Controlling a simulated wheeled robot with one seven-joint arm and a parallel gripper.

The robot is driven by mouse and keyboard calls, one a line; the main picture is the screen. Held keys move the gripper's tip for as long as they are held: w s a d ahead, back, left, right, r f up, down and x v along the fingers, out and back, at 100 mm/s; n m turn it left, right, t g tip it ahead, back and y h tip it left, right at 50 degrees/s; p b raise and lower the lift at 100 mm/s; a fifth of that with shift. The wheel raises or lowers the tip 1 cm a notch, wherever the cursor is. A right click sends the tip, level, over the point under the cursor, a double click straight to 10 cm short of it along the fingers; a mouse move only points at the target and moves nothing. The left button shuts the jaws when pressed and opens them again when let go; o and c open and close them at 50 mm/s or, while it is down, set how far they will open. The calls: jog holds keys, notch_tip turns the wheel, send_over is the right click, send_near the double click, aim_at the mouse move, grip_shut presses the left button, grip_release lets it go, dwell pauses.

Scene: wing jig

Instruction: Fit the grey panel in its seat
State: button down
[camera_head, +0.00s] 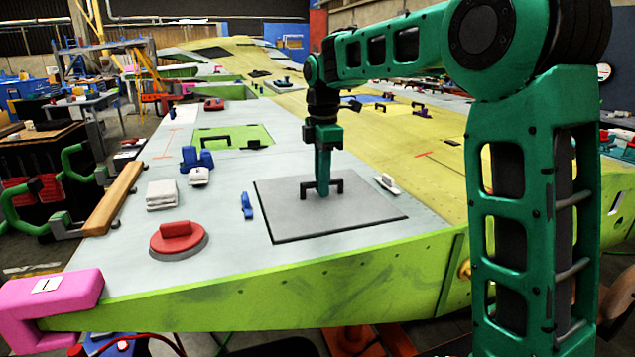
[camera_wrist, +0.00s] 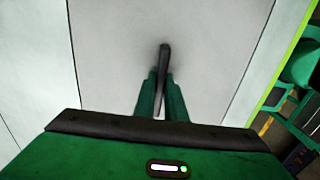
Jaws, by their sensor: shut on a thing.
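The grey panel (camera_head: 350,214) is a flat, roughly square plate at the front of the wing's top skin. A dark line runs along its left and front edges. It fills the middle of the wrist view (camera_wrist: 205,45), with thin dark lines at its sides. My gripper (camera_head: 323,188) points straight down and is shut on the panel's black handle (camera_head: 337,186), which also shows between the fingers in the wrist view (camera_wrist: 164,60). The panel hides whatever is under it. I cannot tell whether it lies flush with the skin.
A red round-based tool (camera_head: 178,238), a blue clip (camera_head: 246,206), a white stack (camera_head: 162,195) and a white-handled piece (camera_head: 387,184) lie around the panel. Farther back is a green patch (camera_head: 250,133) with a black handle. A pink clamp (camera_head: 50,298) grips the wing's front left corner.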

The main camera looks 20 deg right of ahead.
jog(key=shift+f, duration=0.4)
jog(key=c, duration=1.7)
grip_release()
notch_tip(320, 180, up, 11)
jog(key=shift+w+f, duration=0.1)
jog(key=shift+f, duration=0.05)
